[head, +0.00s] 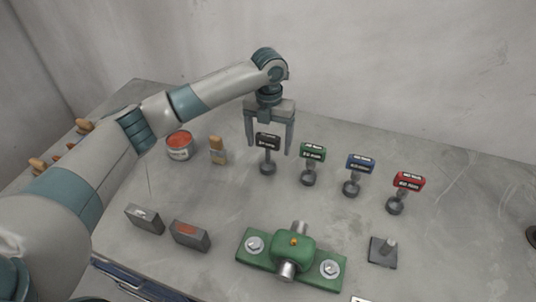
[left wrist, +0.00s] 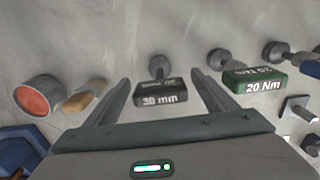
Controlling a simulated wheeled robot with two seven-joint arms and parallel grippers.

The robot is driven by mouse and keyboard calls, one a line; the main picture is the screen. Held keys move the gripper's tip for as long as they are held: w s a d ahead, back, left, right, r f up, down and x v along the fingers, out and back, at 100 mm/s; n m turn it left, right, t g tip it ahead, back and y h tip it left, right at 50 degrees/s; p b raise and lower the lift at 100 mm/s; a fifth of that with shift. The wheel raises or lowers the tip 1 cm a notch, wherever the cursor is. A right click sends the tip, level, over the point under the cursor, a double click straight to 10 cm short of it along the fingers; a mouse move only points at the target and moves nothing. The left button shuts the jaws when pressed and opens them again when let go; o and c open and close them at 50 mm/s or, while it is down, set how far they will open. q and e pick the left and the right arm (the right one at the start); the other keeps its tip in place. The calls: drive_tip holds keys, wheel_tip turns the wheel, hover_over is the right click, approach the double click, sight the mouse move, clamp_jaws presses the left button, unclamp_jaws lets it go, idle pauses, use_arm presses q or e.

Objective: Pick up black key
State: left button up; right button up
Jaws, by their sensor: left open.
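The black key (head: 268,141) stands upright on the table, with a dark labelled top on a grey stem and round base. In the left wrist view the left gripper's fingers (left wrist: 160,88) are spread wide and empty. My right gripper is not in view.
Green (head: 312,152), blue (head: 360,164) and red (head: 408,181) keys stand in a row to the right. A red-topped can (head: 179,146) and a wooden-handled tool (head: 217,151) are to the left. A green fixture (head: 252,259) and grey blocks (head: 145,218) lie nearer the front.

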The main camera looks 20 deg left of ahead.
sight(268, 163)
use_arm(q)
drive_tip(key=f, duration=0.1)
drive_tip(key=f+p, duration=0.2)
drive_tip(key=shift+s+f, duration=0.2)
drive_tip(key=shift+s, duration=0.1)
drive_tip(key=shift+f, duration=0.75)
drive_tip(key=c, duration=1.2)
drive_tip(key=shift+w+r, duration=0.1)
drive_tip(key=shift+c, duration=0.3)
